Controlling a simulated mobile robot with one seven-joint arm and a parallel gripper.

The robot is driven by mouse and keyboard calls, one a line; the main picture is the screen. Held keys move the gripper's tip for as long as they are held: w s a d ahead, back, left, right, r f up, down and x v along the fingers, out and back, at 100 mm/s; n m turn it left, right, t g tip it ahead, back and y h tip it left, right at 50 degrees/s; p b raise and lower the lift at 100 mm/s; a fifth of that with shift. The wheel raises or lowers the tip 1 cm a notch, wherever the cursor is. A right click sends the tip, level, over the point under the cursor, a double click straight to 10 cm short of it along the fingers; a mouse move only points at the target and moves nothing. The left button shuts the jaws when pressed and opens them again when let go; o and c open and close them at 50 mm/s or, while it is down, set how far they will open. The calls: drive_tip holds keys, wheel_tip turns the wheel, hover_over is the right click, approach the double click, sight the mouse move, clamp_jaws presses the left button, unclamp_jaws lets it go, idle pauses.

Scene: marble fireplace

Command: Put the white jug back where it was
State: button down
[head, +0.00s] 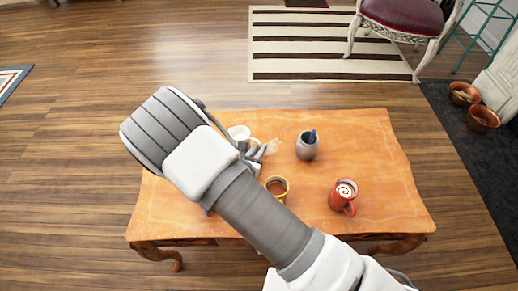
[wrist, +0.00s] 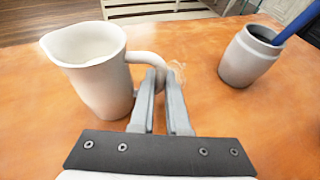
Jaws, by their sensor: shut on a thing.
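The white jug (wrist: 90,75) is upright at the left of the wrist view, its spout to the left and its handle to the right. My gripper (wrist: 161,78) is shut on the jug's handle (wrist: 146,58). In the head view only the jug's top (head: 239,132) shows behind my wrist, over the far part of the orange wooden table (head: 345,130). My gripper (head: 257,153) is partly hidden there by my arm. I cannot tell whether the jug's base touches the table.
A grey pot (head: 307,149) with a blue item stands right of the jug, and shows in the wrist view (wrist: 245,62). A yellow mug (head: 283,183) sits beside my arm, and a red mug (head: 343,193) farther right. A small clear object (head: 271,147) is near my gripper.

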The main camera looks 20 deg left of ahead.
drive_tip(key=shift+f, duration=0.1)
drive_tip(key=c, duration=0.9)
unclamp_jaws()
drive_tip(key=shift+s+r, duration=0.1)
drive_tip(key=shift+r, duration=0.1)
drive_tip(key=p+v, duration=0.3)
drive_tip(key=v, duration=0.7)
drive_tip(key=shift+s+r+p, duration=0.15)
drive_tip(key=shift+s+p, duration=0.1)
drive_tip(key=shift+p, duration=0.1)
drive_tip(key=shift+s+r, duration=0.15)
drive_tip(key=shift+s, duration=0.45)
